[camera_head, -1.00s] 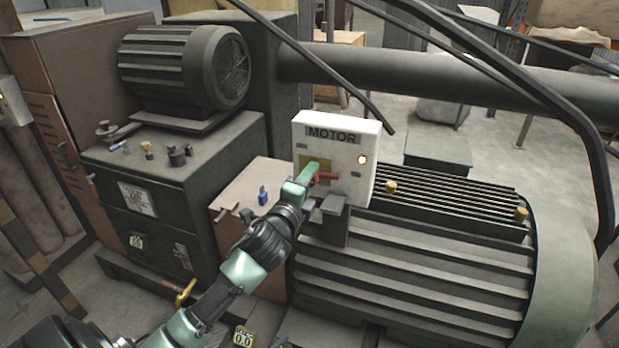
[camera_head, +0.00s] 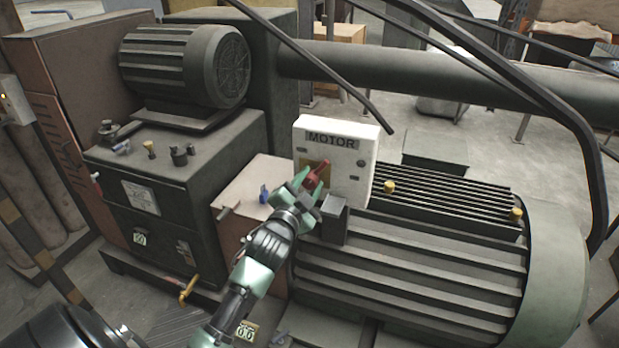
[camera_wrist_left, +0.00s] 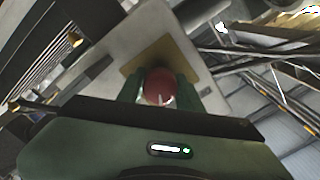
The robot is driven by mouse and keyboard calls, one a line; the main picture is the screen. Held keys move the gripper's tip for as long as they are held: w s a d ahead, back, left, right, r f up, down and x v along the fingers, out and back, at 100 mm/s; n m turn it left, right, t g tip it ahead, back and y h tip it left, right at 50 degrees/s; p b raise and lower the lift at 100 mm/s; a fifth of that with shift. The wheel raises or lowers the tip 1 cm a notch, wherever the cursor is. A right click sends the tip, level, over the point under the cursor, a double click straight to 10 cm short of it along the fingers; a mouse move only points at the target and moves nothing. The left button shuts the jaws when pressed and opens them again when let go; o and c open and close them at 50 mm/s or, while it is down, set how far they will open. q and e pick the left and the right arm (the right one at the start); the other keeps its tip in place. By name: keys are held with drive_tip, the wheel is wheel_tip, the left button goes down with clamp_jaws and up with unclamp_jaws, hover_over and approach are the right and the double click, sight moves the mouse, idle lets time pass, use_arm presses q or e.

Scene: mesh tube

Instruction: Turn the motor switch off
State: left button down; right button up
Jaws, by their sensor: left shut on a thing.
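The white motor box (camera_head: 350,178) stands on the large ribbed motor and carries the label MOTOR. Its red switch handle (camera_head: 319,170) sits on a yellowish plate and points up and to the right. The small lamp (camera_head: 362,163) on the box looks dark. My left gripper (camera_head: 312,184) is at the switch, its green fingers shut on the red handle. In the left wrist view the red handle (camera_wrist_left: 159,87) lies between the two fingers, in front of the yellow plate (camera_wrist_left: 165,55). The fingers hide part of the handle. My right gripper is not in view.
A grey block (camera_head: 334,208) sits just below the box, close to my left gripper. The ribbed motor (camera_head: 400,265) fills the lower right. A dark pipe (camera_head: 450,72) and bent bars pass behind and above. A blue-handled valve (camera_head: 263,194) is left of the gripper.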

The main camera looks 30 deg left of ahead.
use_arm(q)
drive_tip(key=n+p, duration=0.1)
drive_tip(key=n, duration=0.3)
drive_tip(key=shift+p, duration=0.35)
drive_tip(key=shift+f+n+p, duration=0.1)
drive_tip(key=shift+n+p, duration=0.35)
drive_tip(key=shift+n, duration=0.75)
drive_tip(key=c, duration=0.9)
unclamp_jaws()
drive_tip(key=shift+c, duration=0.2)
drive_tip(key=shift+s, duration=0.1)
drive_tip(key=b+v, duration=0.1)
drive_tip(key=v, duration=0.6)
drive_tip(key=shift+s+b, duration=0.3)
drive_tip(key=shift+b, duration=0.05)
